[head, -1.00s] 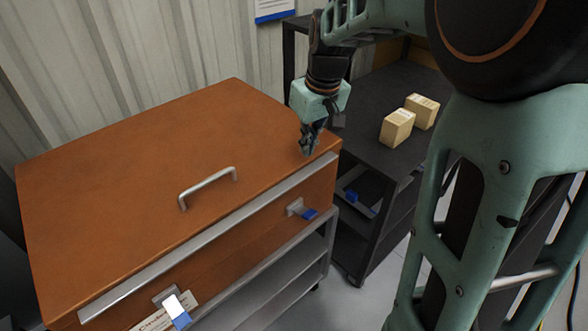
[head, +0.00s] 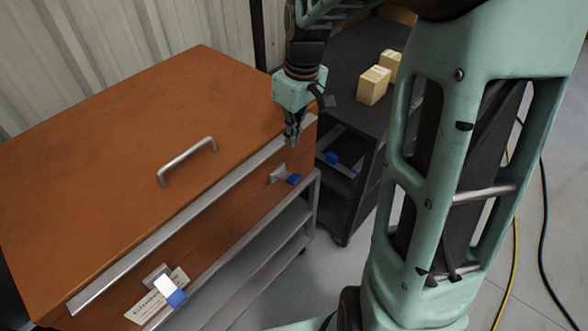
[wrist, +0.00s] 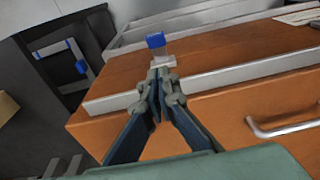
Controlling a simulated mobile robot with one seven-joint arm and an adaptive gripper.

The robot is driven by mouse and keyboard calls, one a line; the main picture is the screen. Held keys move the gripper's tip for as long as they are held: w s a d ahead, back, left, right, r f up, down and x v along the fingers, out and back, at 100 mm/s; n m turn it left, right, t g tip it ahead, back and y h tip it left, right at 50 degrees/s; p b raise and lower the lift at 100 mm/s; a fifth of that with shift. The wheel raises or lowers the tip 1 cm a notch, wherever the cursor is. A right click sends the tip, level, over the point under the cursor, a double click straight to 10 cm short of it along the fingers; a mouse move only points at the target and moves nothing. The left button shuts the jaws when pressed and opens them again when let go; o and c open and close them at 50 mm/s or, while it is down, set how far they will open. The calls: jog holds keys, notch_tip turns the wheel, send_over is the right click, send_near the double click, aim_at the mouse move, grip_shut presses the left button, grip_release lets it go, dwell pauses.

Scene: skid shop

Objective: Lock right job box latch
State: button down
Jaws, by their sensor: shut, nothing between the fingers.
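The orange job box (head: 120,130) has a shut lid with a silver handle and a metal front edge strip. The right latch (head: 284,176), a grey piece with a blue tip, sticks out from the front face near the right corner. It also shows in the wrist view (wrist: 156,44), just beyond my fingertips. My gripper (head: 292,140) is shut and empty, pointing down by the front edge strip above the right latch. It also shows in the wrist view (wrist: 160,78); whether it touches the box there I cannot tell. The left latch (head: 170,289) also sticks out.
A dark shelf cart (head: 338,118) stands to the right, with cardboard boxes (head: 373,86) on top and a blue-tipped item (head: 332,158) lower down. A grey frame (head: 250,235) carries the job box. Cables (head: 515,230) lie on the floor at right.

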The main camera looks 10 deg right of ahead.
send_near(293, 178)
jog(key=f, duration=0.3)
jog(key=w+f, duration=0.1)
jog(key=f, duration=0.1)
jog(key=shift+a+f, duration=0.2)
jog(key=shift+a, duration=0.1)
jog(key=shift+s+d+f, duration=0.1)
jog(key=shift+f, duration=0.4)
jog(key=shift+f+b, duration=0.1)
jog(key=shift+b, duration=0.25)
